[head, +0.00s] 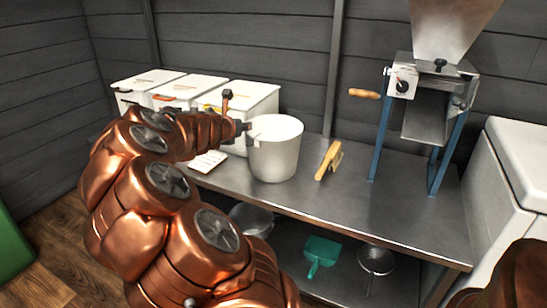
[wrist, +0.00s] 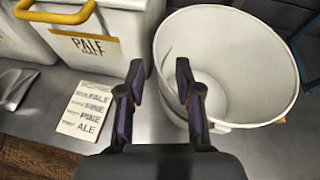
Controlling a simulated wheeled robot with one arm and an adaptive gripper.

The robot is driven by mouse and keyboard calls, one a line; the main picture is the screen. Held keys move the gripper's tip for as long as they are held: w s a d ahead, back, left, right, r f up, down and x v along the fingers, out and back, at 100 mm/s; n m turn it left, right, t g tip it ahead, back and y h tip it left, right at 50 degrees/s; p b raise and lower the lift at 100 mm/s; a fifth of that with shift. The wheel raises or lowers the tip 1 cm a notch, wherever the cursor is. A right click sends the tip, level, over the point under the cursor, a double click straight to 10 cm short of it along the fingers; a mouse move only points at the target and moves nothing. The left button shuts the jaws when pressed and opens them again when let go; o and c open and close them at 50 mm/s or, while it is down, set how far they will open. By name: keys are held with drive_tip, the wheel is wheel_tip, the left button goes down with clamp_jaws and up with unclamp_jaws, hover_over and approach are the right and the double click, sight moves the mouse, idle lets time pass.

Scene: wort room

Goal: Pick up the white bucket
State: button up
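The white bucket (head: 274,150) stands upright on the metal table in the head view, and it looks empty. It also shows in the wrist view (wrist: 270,105), filling the right half, with its open top facing the camera. My gripper (head: 248,127) is at the bucket's left rim in the head view. In the wrist view my gripper (wrist: 159,75) is open, its two dark fingers apart. The right finger overlaps the inside of the bucket and the left finger is outside, with the near left rim between them. I cannot tell whether either finger touches the wall.
White lidded bins (head: 243,100) stand behind and left of the bucket. A printed card (wrist: 85,111) lies in front of them. The metal table (head: 345,200) has free room at front right.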

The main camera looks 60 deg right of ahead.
drive_tip(key=shift+b+x, duration=1.1)
drive_tip(key=shift+x, duration=1.05)
drive_tip(key=shift+w+d+f, duration=0.2)
drive_tip(key=shift+d+f, duration=0.05)
drive_tip(key=shift+d, duration=0.4)
drive_tip(key=shift+c, duration=0.4)
clamp_jaws()
